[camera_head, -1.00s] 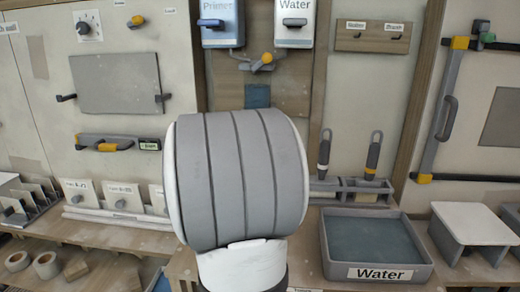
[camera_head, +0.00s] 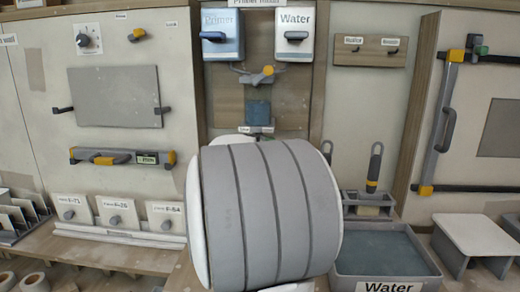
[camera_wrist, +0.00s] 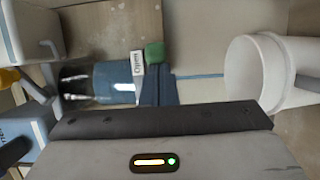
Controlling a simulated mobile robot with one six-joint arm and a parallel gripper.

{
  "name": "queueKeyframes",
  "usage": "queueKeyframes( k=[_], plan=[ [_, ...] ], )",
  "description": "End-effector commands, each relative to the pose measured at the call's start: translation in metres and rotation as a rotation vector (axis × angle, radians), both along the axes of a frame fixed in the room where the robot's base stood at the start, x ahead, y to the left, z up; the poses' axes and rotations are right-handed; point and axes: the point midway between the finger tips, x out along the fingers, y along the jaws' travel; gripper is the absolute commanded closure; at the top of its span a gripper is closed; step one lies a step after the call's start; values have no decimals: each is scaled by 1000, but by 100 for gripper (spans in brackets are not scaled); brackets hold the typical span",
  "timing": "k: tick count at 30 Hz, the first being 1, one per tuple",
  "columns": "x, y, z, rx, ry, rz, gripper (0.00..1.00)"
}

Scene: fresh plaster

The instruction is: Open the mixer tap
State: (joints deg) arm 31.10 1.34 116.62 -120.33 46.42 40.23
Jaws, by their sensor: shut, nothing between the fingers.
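What looks like the mixer tap (camera_head: 267,74) is a grey branched fitting with a yellow part, below the Primer and Water dispensers. In the wrist view the scene is turned sideways, and the tap's yellow part (camera_wrist: 9,78) shows at the left edge. My gripper (camera_wrist: 155,53) is shut and empty, with dark fingers and a green tip, apart from the tap. In the head view my arm hides it.
The blue Primer dispenser (camera_head: 221,35) and white Water dispenser (camera_head: 294,35) flank the tap above. A white bucket (camera_wrist: 256,75) is at the right of the wrist view. A Water tray (camera_head: 385,255) stands at the lower right.

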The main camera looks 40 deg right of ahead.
Motion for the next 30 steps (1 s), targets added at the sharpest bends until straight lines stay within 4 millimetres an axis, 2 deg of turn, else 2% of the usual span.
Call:
queueKeyframes(
  k=[2, 7, 12, 18, 24, 30],
  plan=[
    [-4, 5, -1, -3, -6, -17, 100],
    [7, 38, -3, -5, 0, -5, 100],
    [-27, 58, 1, -5, 1, -7, 100],
    [-58, 77, 0, -5, 2, -5, 100],
    [-74, 87, 0, -5, 4, -5, 100],
    [-79, 90, 0, -4, 5, -6, 100]
  ],
)
